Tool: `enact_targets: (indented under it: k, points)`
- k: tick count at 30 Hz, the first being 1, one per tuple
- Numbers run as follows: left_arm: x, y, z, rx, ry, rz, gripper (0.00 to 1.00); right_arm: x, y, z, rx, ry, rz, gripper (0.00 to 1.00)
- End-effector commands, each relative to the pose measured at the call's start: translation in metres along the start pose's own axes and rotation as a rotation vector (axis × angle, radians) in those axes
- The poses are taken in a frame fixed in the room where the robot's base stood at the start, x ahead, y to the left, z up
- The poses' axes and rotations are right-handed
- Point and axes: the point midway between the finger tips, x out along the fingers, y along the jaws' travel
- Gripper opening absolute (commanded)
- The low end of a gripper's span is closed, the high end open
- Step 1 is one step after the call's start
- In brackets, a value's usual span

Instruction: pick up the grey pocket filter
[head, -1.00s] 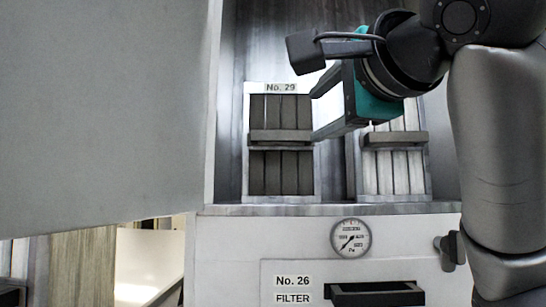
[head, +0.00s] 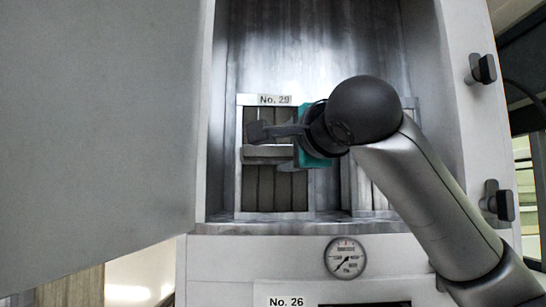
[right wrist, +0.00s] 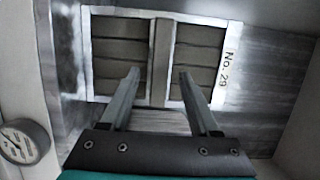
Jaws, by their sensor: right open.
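The grey pocket filter (head: 266,188) stands upright in the open cabinet. It has dark grey pockets, a pale frame, a "No. 29" label on top and a grey bar (head: 262,153) across its middle. In the right wrist view the filter (right wrist: 116,53) appears turned sideways. The open fingers of my right gripper (right wrist: 159,72) point at it, with the bar (right wrist: 162,58) between them in the picture. I cannot tell whether they reach around the bar. My left gripper is out of view.
A paler filter (head: 378,190) stands to the right, partly behind my right arm. A large grey panel (head: 95,120) fills the left side. The cabinet's right wall (head: 425,75) and front ledge (head: 300,226) bound the opening. A gauge (head: 345,257) sits below.

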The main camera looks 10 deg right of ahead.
Motion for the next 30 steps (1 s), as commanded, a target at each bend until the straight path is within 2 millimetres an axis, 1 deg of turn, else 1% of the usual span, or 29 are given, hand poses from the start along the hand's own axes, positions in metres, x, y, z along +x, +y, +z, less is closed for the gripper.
enact_targets:
  k: [1, 6, 10, 16, 30]
  points:
    - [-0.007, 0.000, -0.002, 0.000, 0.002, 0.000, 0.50, 0.008, -0.003, -0.001, -0.001, 0.003, 0.003, 0.62]
    - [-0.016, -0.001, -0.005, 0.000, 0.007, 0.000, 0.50, 0.030, -0.002, -0.001, 0.000, 0.002, 0.002, 0.62]
    - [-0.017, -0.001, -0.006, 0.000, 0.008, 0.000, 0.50, 0.036, -0.001, -0.001, 0.000, 0.001, 0.000, 0.62]
    - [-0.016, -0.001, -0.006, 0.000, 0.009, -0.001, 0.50, 0.036, 0.000, -0.001, 0.000, 0.000, 0.000, 0.61]
    - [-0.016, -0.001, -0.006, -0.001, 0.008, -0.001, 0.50, 0.036, 0.000, -0.001, 0.000, 0.000, 0.000, 0.09]
